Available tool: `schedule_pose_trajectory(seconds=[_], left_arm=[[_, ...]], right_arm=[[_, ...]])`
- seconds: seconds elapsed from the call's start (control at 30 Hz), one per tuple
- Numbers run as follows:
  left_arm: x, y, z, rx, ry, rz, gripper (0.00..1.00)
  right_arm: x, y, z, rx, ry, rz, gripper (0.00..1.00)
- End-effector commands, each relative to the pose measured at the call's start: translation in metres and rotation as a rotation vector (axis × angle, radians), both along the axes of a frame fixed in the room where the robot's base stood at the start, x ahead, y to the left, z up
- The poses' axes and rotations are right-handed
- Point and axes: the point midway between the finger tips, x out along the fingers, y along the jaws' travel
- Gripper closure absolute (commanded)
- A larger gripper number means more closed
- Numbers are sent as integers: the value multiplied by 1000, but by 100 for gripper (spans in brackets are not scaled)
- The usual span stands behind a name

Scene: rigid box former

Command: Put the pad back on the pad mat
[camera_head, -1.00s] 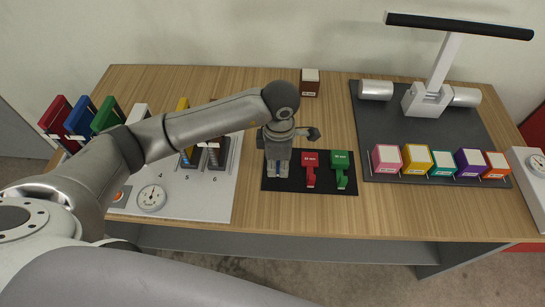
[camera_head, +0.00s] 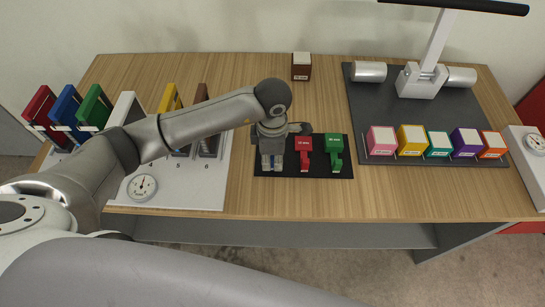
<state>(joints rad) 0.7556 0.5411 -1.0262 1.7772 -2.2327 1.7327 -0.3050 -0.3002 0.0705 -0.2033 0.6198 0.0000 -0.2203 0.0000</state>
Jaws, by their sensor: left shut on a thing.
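My left gripper (camera_head: 272,163) points down over the left end of the small black mat (camera_head: 318,172), taken to be the pad mat. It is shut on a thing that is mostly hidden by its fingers. Only a little blue shows between them, which may be the pad. I cannot tell whether the held thing touches the mat. A red labelled pad (camera_head: 304,144) stands on the mat just right of the gripper. A green labelled pad (camera_head: 333,146) stands farther right on it. My right gripper is out of view.
A grey board (camera_head: 205,190) with a dial and several coloured upright pieces lies left. A brown block (camera_head: 301,73) with a white top stands behind the black mat. A larger dark mat (camera_head: 380,105) at right bears several coloured blocks and a T-shaped stand (camera_head: 421,82). Wood between is clear.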

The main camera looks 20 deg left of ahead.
Motion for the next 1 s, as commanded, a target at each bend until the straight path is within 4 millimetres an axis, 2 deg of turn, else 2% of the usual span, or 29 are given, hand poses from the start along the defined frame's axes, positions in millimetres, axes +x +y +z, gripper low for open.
schedule_pose_trajectory(seconds=[0.27,0.3,0.5,0.83,1.0], left_arm=[[0,0,-5,-1,-1,0,100],[0,0,-4,-1,-1,0,82],[0,0,-4,0,-1,0,59],[0,0,-1,0,-1,0,59],[1,0,22,-1,-4,-1,59]], right_arm=[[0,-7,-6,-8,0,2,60],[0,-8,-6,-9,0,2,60],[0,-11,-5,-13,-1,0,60],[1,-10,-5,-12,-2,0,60],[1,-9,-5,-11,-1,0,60]])
